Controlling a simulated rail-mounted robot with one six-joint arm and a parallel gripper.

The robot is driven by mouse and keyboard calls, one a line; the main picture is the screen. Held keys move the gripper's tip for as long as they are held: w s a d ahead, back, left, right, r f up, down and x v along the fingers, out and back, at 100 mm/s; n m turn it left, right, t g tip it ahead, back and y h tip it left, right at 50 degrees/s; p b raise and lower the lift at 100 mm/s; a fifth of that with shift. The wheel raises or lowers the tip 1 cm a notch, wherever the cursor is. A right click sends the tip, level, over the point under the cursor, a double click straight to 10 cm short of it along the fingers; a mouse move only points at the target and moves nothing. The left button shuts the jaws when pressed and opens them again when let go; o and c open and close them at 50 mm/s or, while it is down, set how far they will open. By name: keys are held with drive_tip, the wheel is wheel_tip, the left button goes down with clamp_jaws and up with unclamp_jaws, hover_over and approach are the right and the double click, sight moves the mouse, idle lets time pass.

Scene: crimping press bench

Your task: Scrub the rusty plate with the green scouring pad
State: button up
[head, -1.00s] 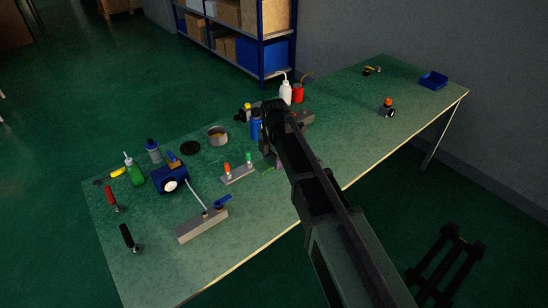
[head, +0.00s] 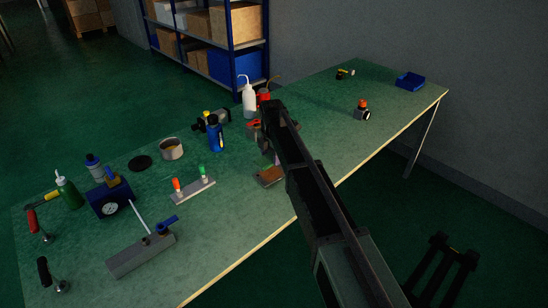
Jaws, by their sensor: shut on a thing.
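The rusty plate (head: 270,176) is a small brown-orange slab on the green bench top, near its front edge and just left of my arm. My gripper (head: 276,159) points down beside my forearm, over the far right side of the plate. Only a small pale purple part of it shows; the rest is behind my arm. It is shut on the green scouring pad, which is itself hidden. I cannot tell whether the pad touches the plate.
A block with red and green handles (head: 193,190) stands left of the plate. A blue bottle (head: 215,136), a pot (head: 172,149) and a white wash bottle (head: 249,97) stand behind. A blue bin (head: 410,81) is far right. The bench between is clear.

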sight(272, 173)
drive_tip(key=shift+f+b, duration=2.4)
drive_tip(key=shift+f, duration=0.05)
drive_tip(key=shift+f+b, duration=0.65)
drive_tip(key=shift+r, duration=0.1)
drive_tip(key=o, duration=0.6)
drive_tip(key=shift+c, duration=0.2)
drive_tip(key=shift+r+p, duration=0.35)
drive_tip(key=shift+p, duration=0.1)
drive_tip(key=c, duration=0.6)
